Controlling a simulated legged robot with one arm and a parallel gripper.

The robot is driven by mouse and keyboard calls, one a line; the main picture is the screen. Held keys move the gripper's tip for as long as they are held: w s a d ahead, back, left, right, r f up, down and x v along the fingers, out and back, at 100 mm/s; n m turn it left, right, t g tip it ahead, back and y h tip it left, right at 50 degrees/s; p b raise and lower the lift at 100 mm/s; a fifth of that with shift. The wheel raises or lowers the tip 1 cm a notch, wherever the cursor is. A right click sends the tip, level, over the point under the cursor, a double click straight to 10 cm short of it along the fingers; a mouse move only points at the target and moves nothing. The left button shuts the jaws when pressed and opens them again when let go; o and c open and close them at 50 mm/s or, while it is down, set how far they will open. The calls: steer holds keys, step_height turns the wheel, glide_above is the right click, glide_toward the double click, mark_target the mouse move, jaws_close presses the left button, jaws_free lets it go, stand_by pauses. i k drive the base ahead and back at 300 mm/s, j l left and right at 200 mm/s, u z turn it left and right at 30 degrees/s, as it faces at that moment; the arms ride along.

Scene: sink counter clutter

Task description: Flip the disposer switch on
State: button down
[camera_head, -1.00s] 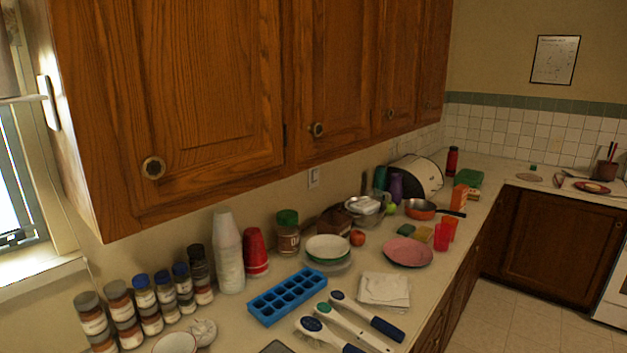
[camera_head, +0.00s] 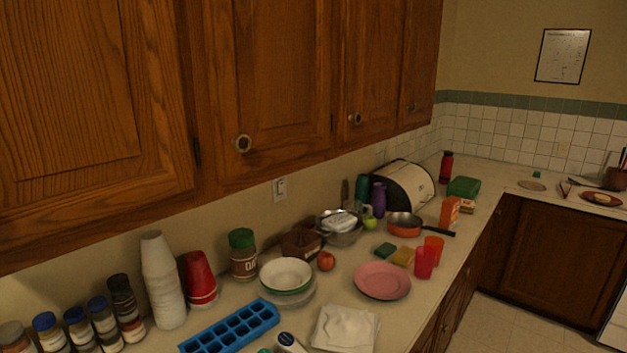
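A white switch plate (camera_head: 280,188) is on the wall below the wooden cabinets, above the counter and behind the bowls. It is small in this view, and I cannot tell which way its switch is set. No label marks it as the disposer switch. A second, fainter plate (camera_head: 381,156) shows on the wall near the bread bin. My gripper and arm are not in view.
The counter (camera_head: 335,282) is crowded. White cups (camera_head: 162,280), red cups (camera_head: 199,279), an oats jar (camera_head: 243,255), a bowl (camera_head: 286,274) and a blue ice tray (camera_head: 232,330) stand below the plate. Cabinets (camera_head: 262,95) overhang it. Floor (camera_head: 530,300) is clear at right.

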mark_target(280, 187)
steer(key=i+l, duration=0.3)
steer(key=l, duration=0.15)
steer(key=i+l, duration=0.3)
steer(key=l, duration=0.15)
steer(key=i+l+z, duration=0.1)
steer(key=i+l, duration=0.2)
steer(key=l, duration=0.15)
